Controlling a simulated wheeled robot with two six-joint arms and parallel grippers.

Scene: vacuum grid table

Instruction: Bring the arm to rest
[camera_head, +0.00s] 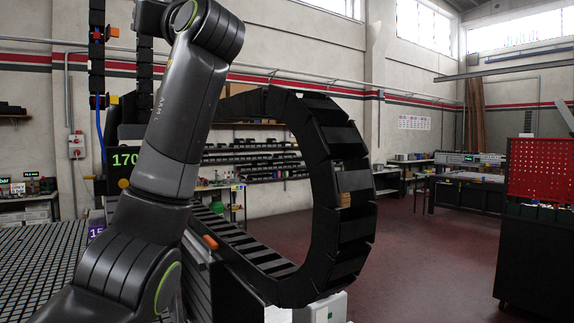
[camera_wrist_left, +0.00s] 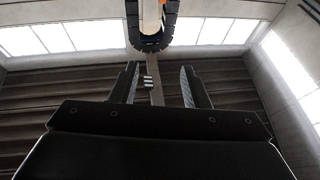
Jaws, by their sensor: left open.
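My left arm (camera_head: 175,135) rises from the lower left of the head view and leaves the picture at the top. Its gripper is outside that view. In the left wrist view my left gripper (camera_wrist_left: 159,75) is open, with its two fingers apart and nothing between them. Behind the fingers are upper walls, bright windows and the ceiling, so the gripper points upward. My right arm and right gripper are not in view.
The vacuum grid table (camera_head: 35,270) lies at the lower left. A black cable chain (camera_head: 345,205) curves close behind my arm. A red pegboard on a dark cabinet (camera_head: 540,250) stands at the right. The red floor (camera_head: 430,260) between is clear.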

